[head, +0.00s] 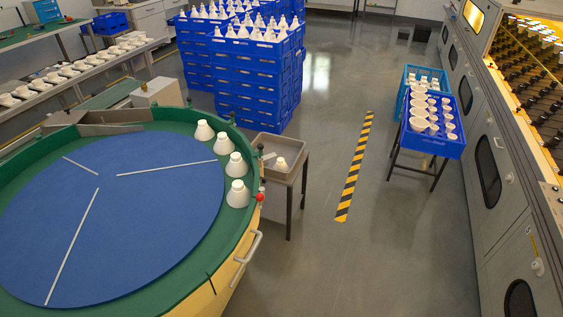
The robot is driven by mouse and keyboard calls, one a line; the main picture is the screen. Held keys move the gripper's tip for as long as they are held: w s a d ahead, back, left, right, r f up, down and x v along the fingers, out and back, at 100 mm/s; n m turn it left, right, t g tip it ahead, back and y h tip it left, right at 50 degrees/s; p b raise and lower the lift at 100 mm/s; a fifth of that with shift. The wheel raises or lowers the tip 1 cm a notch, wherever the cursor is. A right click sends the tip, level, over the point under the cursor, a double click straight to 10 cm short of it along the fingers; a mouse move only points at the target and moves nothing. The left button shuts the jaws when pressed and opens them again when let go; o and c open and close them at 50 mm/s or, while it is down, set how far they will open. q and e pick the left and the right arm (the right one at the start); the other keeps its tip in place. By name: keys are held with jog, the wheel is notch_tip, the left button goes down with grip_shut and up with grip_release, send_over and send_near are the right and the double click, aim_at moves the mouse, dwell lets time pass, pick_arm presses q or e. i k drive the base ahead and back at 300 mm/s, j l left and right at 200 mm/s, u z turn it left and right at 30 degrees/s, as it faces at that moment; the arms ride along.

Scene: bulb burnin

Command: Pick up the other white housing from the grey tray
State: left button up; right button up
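A grey tray (298,144) stands on a small table with dark legs, just right of the round turntable. One small white housing (282,164) shows in it, near the tray's middle. A pale narrow piece at the tray's left side is too small to tell. Neither of my grippers is in the head view, so I cannot see what they hold.
The turntable (120,210) has a blue disc, a green rim and several white housings (237,193) at its right edge. Blue crates (240,75) of white cones stand behind. A blue bin (440,145) stands right, before machines (500,170). The middle floor is clear.

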aim_at(280, 164)
jog(key=i+l+z, duration=0.1)
jog(key=i+l, duration=0.2)
jog(key=l, duration=0.15)
jog(key=i+l+z, duration=0.1)
jog(key=i+l, duration=0.25)
jog(key=i+l+z, duration=0.15)
jog(key=i, duration=0.4)
jog(key=i+l+z, duration=0.1)
jog(key=i, duration=0.45)
jog(key=i+l+z, duration=0.15)
jog(key=i, duration=0.4)
jog(key=i+u, duration=0.4)
jog(key=i+l+u, duration=0.15)
jog(key=u, duration=0.3)
jog(key=i+l+u, duration=0.25)
jog(key=u, duration=0.15)
jog(key=i+l+u, duration=0.4)
jog(key=k+j, duration=0.05)
jog(key=k, duration=0.05)
